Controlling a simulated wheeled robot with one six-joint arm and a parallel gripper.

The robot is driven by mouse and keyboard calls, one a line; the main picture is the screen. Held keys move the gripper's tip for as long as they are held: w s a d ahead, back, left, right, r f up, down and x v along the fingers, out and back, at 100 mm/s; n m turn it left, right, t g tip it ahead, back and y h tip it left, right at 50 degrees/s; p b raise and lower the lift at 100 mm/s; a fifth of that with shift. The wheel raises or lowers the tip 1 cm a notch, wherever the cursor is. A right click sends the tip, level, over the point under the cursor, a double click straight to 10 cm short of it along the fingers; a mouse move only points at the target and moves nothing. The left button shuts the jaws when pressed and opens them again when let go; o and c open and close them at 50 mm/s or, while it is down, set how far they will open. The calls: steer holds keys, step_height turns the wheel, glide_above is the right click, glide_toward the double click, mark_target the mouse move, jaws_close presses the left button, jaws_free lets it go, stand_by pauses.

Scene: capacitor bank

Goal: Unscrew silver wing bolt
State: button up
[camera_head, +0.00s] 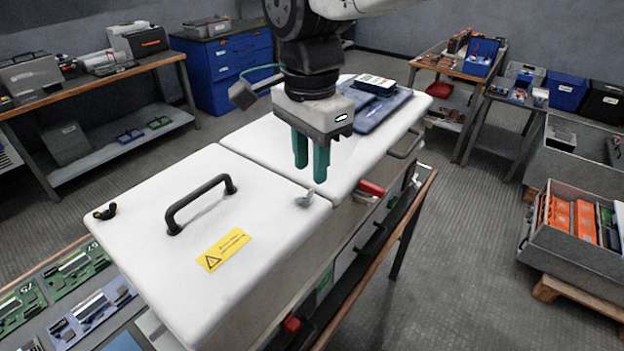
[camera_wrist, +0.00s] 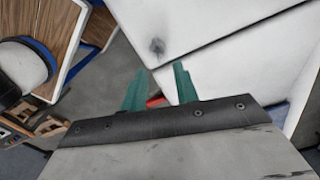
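The silver wing bolt (camera_head: 306,198) stands on the right corner of the white cover panel (camera_head: 165,265) that has a black handle. In the wrist view the silver wing bolt (camera_wrist: 157,46) is a small grey blur beyond the fingertips. My gripper (camera_head: 311,178) hangs above the panels, with its green fingers pointing down. It is just above and behind the bolt in the head view, apart from it. In the wrist view my gripper (camera_wrist: 159,72) shows its two green fingers spread with nothing between them. A black wing bolt (camera_head: 105,211) sits on the cover's left corner.
A black handle (camera_head: 200,203) rises from the cover beside a yellow warning label (camera_head: 224,250). A blue tray (camera_head: 375,106) with a device lies on the rear white panel. A red handle (camera_head: 371,188) sits at the cabinet's side.

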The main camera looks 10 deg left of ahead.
mark_target(311, 189)
steer(key=shift+f, duration=2.2)
jaws_close()
steer(key=shift+n, duration=0.6)
steer(key=shift+a+n, duration=0.1)
steer(key=shift+n, duration=0.4)
jaws_free()
